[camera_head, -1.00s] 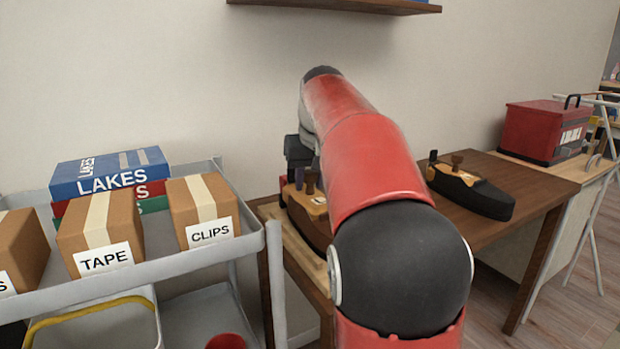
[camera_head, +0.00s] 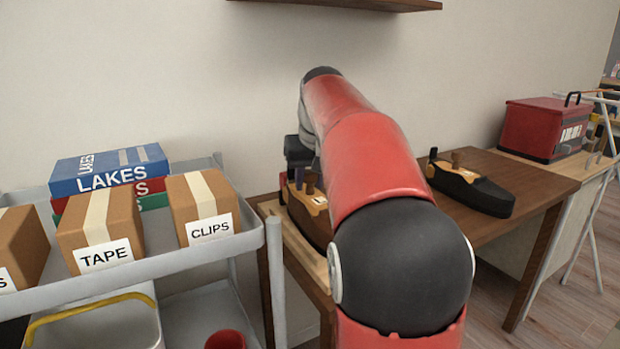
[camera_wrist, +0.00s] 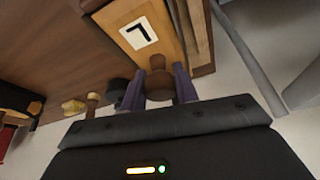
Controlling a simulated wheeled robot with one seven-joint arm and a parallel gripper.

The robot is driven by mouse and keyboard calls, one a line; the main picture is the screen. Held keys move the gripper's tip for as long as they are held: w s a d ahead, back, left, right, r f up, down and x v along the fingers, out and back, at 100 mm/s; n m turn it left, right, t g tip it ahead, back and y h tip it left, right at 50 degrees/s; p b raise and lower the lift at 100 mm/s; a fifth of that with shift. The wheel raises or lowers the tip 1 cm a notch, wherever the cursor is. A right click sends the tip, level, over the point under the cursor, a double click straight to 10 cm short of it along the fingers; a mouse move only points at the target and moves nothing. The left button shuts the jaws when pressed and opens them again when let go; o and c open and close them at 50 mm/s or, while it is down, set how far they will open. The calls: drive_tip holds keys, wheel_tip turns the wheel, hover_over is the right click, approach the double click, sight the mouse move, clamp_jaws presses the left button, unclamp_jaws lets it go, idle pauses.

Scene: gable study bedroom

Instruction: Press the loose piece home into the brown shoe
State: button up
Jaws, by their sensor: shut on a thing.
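The brown shoe (camera_head: 309,224) stands on the near left end of the desk, partly hidden behind my arm in the head view. The loose piece, a tan wooden plate, shows on top of it in the wrist view (camera_wrist: 120,20), with a white label reading 7 and a brown knob (camera_wrist: 158,85). My gripper (camera_wrist: 160,90) has its purple fingers shut on either side of the knob; it also shows in the head view (camera_head: 301,178), small and partly covered by my arm. I cannot tell whether the plate sits flush in the shoe.
A black shoe (camera_head: 488,198) with a tan top and knobs stands farther right on the brown desk (camera_head: 535,182). A red toolbox (camera_head: 540,130) stands beyond it. A grey cart (camera_head: 250,240) with boxes and books is close on the left. A shelf (camera_head: 350,4) hangs above.

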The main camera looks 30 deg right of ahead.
idle(0.4)
drive_tip(key=o, duration=1.5)
drive_tip(key=shift+f, duration=0.1)
drive_tip(key=shift+r+p, duration=3.2)
drive_tip(key=shift+r, duration=0.35)
clamp_jaws()
